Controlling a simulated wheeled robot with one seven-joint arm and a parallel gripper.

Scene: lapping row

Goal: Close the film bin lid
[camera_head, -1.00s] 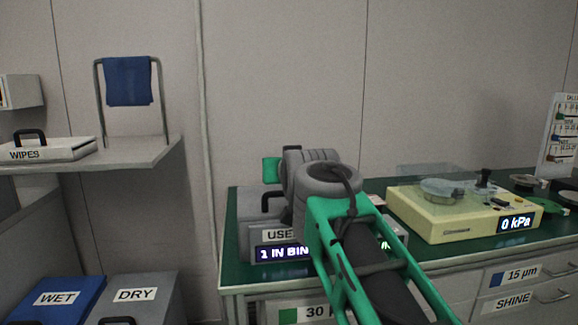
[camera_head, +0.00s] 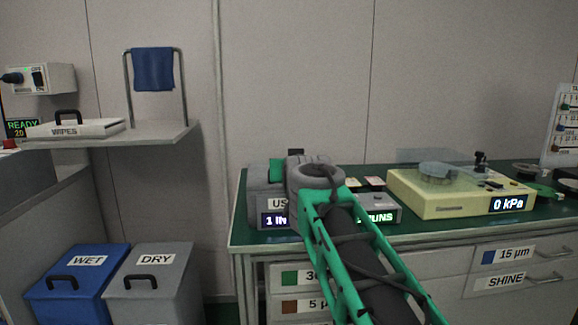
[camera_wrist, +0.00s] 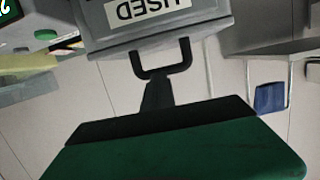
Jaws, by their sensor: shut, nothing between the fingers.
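The film bin is the grey box (camera_head: 266,186) marked USED at the left end of the green bench, with a lit display partly hidden by my arm. In the wrist view its USED front (camera_wrist: 150,22) shows upside down, with a black loop handle (camera_wrist: 163,62) at the lid's edge. The lid looks down on the bin, but I cannot tell whether it is fully seated. My gripper (camera_wrist: 157,88) is shut and empty, its black fingers close to the handle; contact cannot be told. In the head view my arm mostly hides the gripper; a green part (camera_head: 276,170) shows.
A yellow vacuum unit (camera_head: 440,200) reading 0 kPa and a small grey box (camera_head: 384,212) stand right of the bin. WET (camera_head: 75,285) and DRY (camera_head: 150,285) bins stand on the left below a shelf (camera_head: 150,134) with a wipes box and towel rack.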

